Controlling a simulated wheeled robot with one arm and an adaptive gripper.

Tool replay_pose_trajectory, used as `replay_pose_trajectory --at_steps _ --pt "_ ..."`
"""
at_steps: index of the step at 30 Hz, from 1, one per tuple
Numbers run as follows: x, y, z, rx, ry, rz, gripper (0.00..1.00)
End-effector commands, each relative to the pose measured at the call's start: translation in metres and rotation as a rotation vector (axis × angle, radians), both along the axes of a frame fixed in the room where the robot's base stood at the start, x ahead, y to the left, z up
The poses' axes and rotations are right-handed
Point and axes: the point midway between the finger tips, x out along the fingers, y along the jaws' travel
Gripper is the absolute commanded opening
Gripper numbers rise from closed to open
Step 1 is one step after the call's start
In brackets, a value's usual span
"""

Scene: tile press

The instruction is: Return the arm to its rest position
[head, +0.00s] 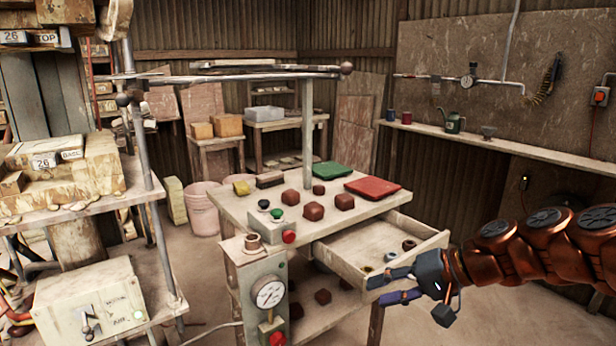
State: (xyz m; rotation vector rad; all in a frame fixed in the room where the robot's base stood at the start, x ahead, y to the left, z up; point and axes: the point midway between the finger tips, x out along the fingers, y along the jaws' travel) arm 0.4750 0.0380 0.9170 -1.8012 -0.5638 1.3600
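My copper-coloured arm (540,248) reaches in from the right edge. My gripper (374,291) hangs at the front of the open wooden drawer (340,258). Its two blue-tipped fingers point left and stand apart, with nothing seen between them. The gripper overlaps the drawer's front in the picture; I cannot tell whether they touch.
The drawer juts from the work table (262,208) and holds several small rings. Brown clay lumps (313,211), a green tray (333,170) and a red tray (372,188) lie on top. A gauge box (262,265) stands in front. The tile press (70,180) is left.

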Motion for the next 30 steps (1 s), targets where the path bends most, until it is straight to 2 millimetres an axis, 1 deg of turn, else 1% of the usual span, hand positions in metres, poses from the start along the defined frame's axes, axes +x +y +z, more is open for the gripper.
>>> replay_pose_trajectory --at_steps 1,4,7,11,12,14,18,21,25,27,30 --pt "-0.02 0.015 0.018 -0.055 0.02 0.051 0.36" --pt "-0.057 0.034 0.027 -0.162 0.062 0.134 0.36" --pt "-0.096 0.043 0.032 -0.274 0.112 0.205 0.36" --pt "-0.142 0.042 0.041 -0.419 0.171 0.271 0.36" --pt "-0.157 0.038 0.043 -0.467 0.191 0.287 0.36" --pt "-0.178 0.032 0.048 -0.533 0.221 0.308 0.36" --pt "-0.224 0.009 0.061 -0.684 0.294 0.337 0.36" --pt "-0.249 -0.009 0.07 -0.774 0.336 0.338 0.36" --pt "-0.273 -0.027 0.077 -0.852 0.38 0.336 0.36" --pt "-0.28 -0.034 0.078 -0.877 0.392 0.331 0.36" --pt "-0.284 -0.038 0.079 -0.893 0.401 0.328 0.36"
